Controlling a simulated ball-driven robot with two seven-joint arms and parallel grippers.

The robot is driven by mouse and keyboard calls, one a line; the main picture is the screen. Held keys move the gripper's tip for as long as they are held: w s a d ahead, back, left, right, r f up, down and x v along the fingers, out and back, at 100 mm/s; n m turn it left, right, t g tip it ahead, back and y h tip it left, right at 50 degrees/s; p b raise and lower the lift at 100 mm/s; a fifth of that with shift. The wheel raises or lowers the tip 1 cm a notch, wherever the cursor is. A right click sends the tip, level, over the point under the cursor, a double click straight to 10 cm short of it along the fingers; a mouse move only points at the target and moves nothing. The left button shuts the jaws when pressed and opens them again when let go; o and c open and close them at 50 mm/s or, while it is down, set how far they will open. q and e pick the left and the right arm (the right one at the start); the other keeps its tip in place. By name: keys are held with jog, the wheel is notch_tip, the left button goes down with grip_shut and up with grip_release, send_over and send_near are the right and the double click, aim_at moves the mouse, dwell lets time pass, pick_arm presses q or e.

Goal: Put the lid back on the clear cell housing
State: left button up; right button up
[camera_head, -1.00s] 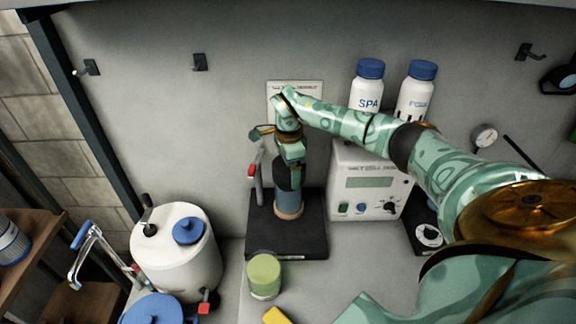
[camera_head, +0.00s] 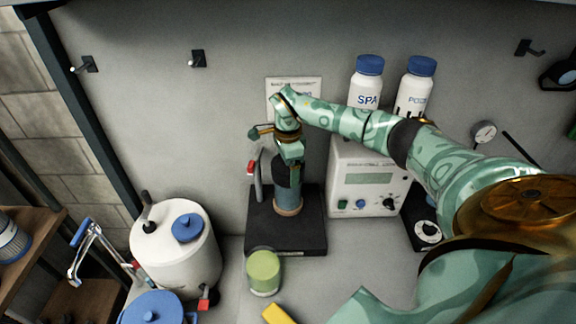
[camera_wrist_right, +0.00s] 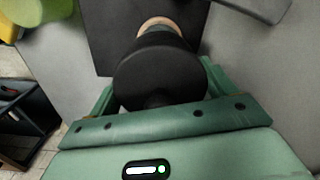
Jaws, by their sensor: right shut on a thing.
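The clear cell housing (camera_head: 288,201) stands upright on a black base plate (camera_head: 262,236) and looks bluish, with a tan ring at its foot. The black lid (camera_head: 283,174) is at the top of the housing, held by my right gripper (camera_head: 291,160), which points down from above. In the right wrist view the round lid (camera_wrist_right: 155,75) sits between the fingers of my right gripper (camera_wrist_right: 157,90) and hides most of the housing. I cannot tell whether the lid is seated or just above the rim. My left gripper is not in view.
A grey control box (camera_head: 370,180) stands close right of the base plate, with two white bottles (camera_head: 366,85) behind. A red-tipped lever (camera_head: 257,172) rises left of the housing. A green-lidded jar (camera_head: 264,273) and yellow block (camera_head: 279,314) are in front. A white canister (camera_head: 178,250) stands left.

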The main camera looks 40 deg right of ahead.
jog(key=shift+f+p, duration=0.15)
jog(key=shift+p, duration=0.45)
dwell(1.6)
jog(key=o, duration=0.9)
notch_tip(320, 180, up, 7)
jog(key=p, duration=0.6)
jog(key=shift+p, duration=0.4)
